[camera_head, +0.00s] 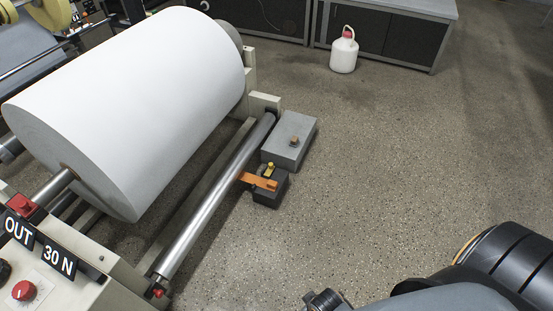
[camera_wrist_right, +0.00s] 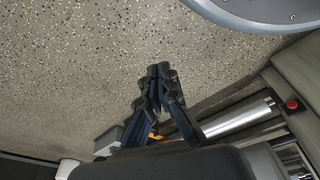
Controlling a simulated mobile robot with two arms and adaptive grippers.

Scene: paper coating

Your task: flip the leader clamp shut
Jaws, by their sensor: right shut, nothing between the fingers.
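The leader clamp appears to be the orange lever (camera_head: 258,181) on a small dark block (camera_head: 270,190) beside the steel roller (camera_head: 215,195). The lever lies roughly level, reaching from the roller side over the block; I cannot tell whether it is latched. A bit of orange (camera_wrist_right: 154,135) shows behind my fingers in the right wrist view. My right gripper (camera_wrist_right: 160,72) is shut and empty, its fingertips together over the floor, apart from the clamp. My right arm shows at the lower right of the head view. My left gripper is not in view.
A large white paper roll (camera_head: 130,100) fills the upper left. A grey box (camera_head: 289,142) stands just behind the clamp block. A machine panel with a red knob (camera_head: 25,290) is at the lower left. A white jug (camera_head: 344,52) stands far back. The floor right of the clamp is clear.

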